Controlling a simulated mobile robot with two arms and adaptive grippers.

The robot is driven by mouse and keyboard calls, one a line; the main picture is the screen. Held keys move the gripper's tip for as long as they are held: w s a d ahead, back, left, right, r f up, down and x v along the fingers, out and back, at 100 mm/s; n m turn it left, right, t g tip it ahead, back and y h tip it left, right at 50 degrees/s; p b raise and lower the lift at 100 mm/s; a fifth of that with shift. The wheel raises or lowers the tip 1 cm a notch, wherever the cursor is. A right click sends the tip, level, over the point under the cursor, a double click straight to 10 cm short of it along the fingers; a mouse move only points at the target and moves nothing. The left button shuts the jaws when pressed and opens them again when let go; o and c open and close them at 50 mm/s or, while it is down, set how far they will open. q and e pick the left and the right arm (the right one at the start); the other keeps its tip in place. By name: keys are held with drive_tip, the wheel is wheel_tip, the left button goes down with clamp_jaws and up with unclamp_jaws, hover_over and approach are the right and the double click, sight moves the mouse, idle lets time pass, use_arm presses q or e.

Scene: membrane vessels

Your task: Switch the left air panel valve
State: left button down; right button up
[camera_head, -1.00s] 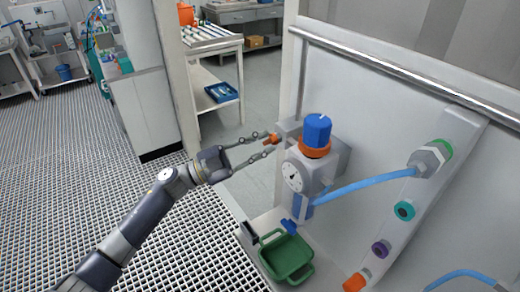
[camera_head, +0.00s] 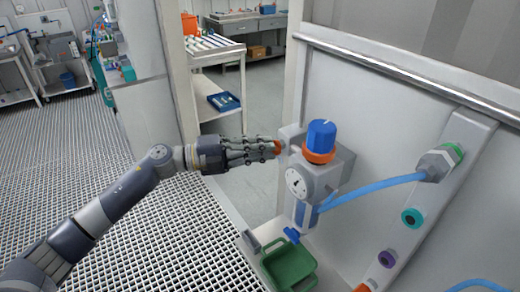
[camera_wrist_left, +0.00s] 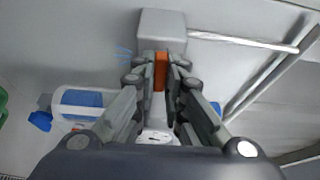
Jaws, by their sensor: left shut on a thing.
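The air panel unit is grey with a blue knob (camera_head: 321,136) over an orange ring and a round dial gauge (camera_head: 296,183). A small orange valve handle (camera_head: 278,147) sits at its left side, on a grey block (camera_head: 290,134). My left gripper (camera_head: 276,148) reaches in from the left and is shut on this handle. In the left wrist view the orange handle (camera_wrist_left: 160,72) stands upright between the two fingers, in front of the grey block (camera_wrist_left: 163,28). The fingers hide part of the handle. My right gripper is not in view.
A blue hose (camera_head: 375,187) runs from the unit to a fitting (camera_head: 437,163) on the wall panel. A green tray (camera_head: 290,266) lies below the unit. A metal rail (camera_head: 400,75) crosses the panel. Open floor (camera_head: 60,170) lies to the left.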

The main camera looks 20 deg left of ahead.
use_arm(q)
drive_tip(key=shift+d+r+m, duration=0.1)
drive_tip(key=shift+r+m, duration=0.2)
drive_tip(key=shift+m, duration=0.1)
drive_tip(key=c, duration=1.7)
unclamp_jaws()
drive_tip(key=shift+o, duration=0.2)
drive_tip(key=shift+w+d+f, duration=0.1)
drive_tip(key=shift+d+f, duration=0.1)
drive_tip(key=v, duration=1.2)
drive_tip(key=shift+w+r, duration=0.1)
